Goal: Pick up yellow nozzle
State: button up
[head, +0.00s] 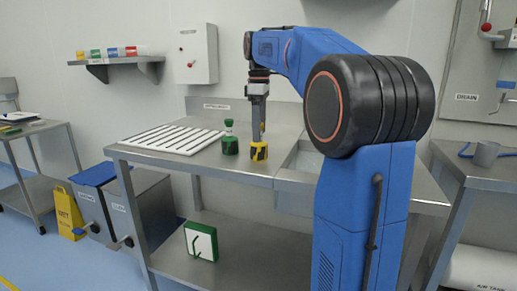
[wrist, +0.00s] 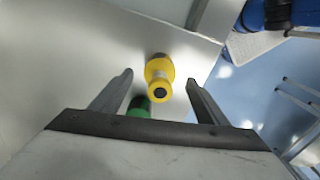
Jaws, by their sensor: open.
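The yellow nozzle (head: 259,152) stands upright near the front edge of the steel table (head: 222,160), a yellow piece with a dark band on its base. In the wrist view the nozzle (wrist: 159,72) shows from above, ahead of and between the two fingers. My gripper (head: 259,130) points down over it, and its fingers (wrist: 160,82) are spread on either side with nothing held. In the head view the fingers partly hide the nozzle's upper part.
A white slatted rack (head: 172,139) lies on the table to the left. A sink basin (head: 308,158) is to the right of the nozzle. A white and green box (head: 201,241) sits on the lower shelf. The table's front edge is close to the nozzle.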

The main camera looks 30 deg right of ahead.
aim_at(258, 145)
jog(key=shift+w+a+f, duration=0.1)
jog(key=shift+f, duration=2.9)
jog(key=shift+c, duration=0.6)
jog(key=c, duration=1.1)
